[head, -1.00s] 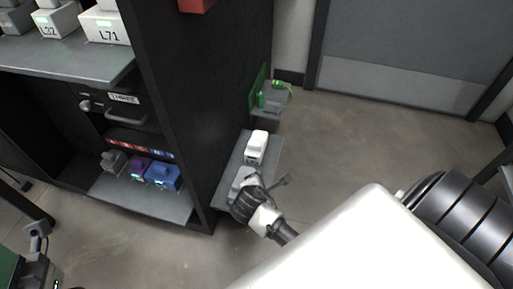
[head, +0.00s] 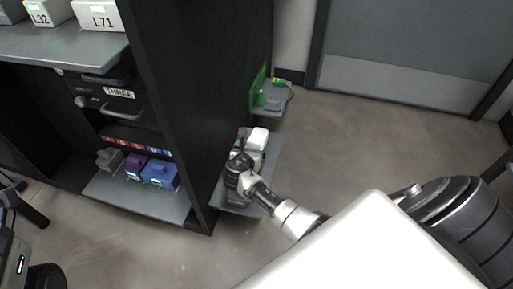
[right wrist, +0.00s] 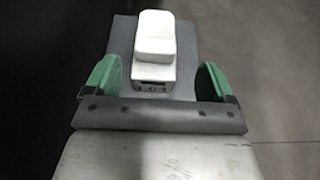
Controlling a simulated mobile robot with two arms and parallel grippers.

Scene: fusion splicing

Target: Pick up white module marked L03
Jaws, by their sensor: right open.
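A white module (head: 258,139) with a raised block on top stands on a small grey side shelf, partly hidden behind my right gripper (head: 242,163). In the right wrist view the white module (right wrist: 153,62) is ahead and near the middle, with a dark mark on its near face too blurred to read as L03. The green fingers of my right gripper (right wrist: 160,75) are spread wide, one at each side of the module's near end, with gaps on both sides. It holds nothing. My left gripper is not seen.
The grey side shelf (head: 265,175) is fixed to a black cabinet (head: 185,110). A smaller shelf with a green part (head: 272,97) is beyond it. White modules, including L71 (head: 100,17), stand on the upper left shelf; purple and blue modules (head: 160,173) sit lower. Floor is clear to the right.

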